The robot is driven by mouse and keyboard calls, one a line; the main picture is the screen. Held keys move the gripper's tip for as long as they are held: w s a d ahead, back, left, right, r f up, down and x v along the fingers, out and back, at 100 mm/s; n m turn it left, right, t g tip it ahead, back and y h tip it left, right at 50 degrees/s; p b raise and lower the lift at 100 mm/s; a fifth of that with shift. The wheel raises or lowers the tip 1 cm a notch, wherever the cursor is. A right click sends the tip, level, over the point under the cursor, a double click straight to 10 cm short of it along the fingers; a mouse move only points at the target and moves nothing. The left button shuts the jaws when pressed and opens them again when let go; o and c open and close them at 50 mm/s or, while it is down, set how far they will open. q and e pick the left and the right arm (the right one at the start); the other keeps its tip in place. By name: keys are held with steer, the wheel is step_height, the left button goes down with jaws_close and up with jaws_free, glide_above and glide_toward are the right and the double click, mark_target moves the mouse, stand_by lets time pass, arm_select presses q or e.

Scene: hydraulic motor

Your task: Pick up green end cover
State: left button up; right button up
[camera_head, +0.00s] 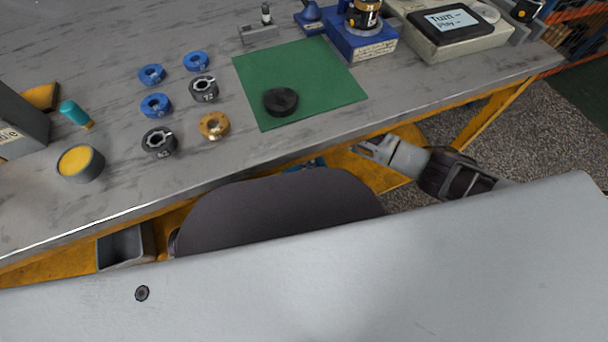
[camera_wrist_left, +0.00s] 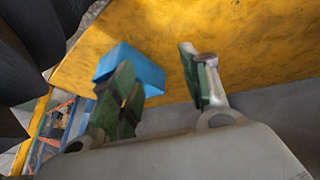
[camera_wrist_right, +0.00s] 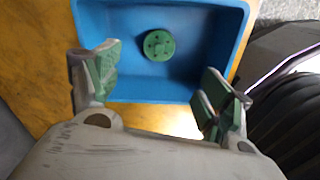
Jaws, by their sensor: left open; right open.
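The green end cover (camera_wrist_right: 159,45) is a round disc with several holes, lying inside a blue bin (camera_wrist_right: 207,88) in the right wrist view. My right gripper (camera_wrist_right: 160,88) is open and empty, its fingers spread on either side of the bin's near part, with the cover ahead between them. In the head view my right gripper (camera_head: 366,148) is at the table's front edge, below the tabletop. My left gripper (camera_wrist_left: 163,90) is open and empty in its wrist view, facing a yellow surface and a blue object (camera_wrist_left: 130,68). The left gripper is not visible in the head view.
The grey workbench (camera_head: 110,205) carries blue rings, dark rings, a brass ring (camera_head: 214,126), and a green mat (camera_head: 330,90) with a black disc (camera_head: 281,101). The bench edge lies above the yellow lower shelf (camera_wrist_right: 40,60) holding the blue bin.

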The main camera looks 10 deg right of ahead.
steer(key=b, duration=0.3)
glide_above(304, 173)
steer(key=shift+w+d+f, duration=0.1)
steer(key=shift+d+f, duration=0.05)
steer(key=shift+f, duration=1.25)
steer(key=shift+d+f, duration=0.1)
steer(key=shift+f, duration=1.25)
arm_select(q)
steer(key=shift+t+h, duration=0.4)
steer(key=shift+w+d+f+b, duration=0.1)
steer(key=shift+d+f+b, duration=0.1)
steer(key=shift+f, duration=0.75)
steer(key=shift+w+d+f+b, duration=0.1)
steer(key=shift+d+f+b, duration=0.05)
steer(key=shift+f, duration=0.8)
steer(key=shift+d+f+b, duration=0.15)
steer(key=shift+d+f, duration=0.05)
steer(key=shift+f, duration=0.75)
arm_select(e)
steer(key=shift+f, duration=1.55)
arm_select(q)
steer(key=shift+f, duration=0.1)
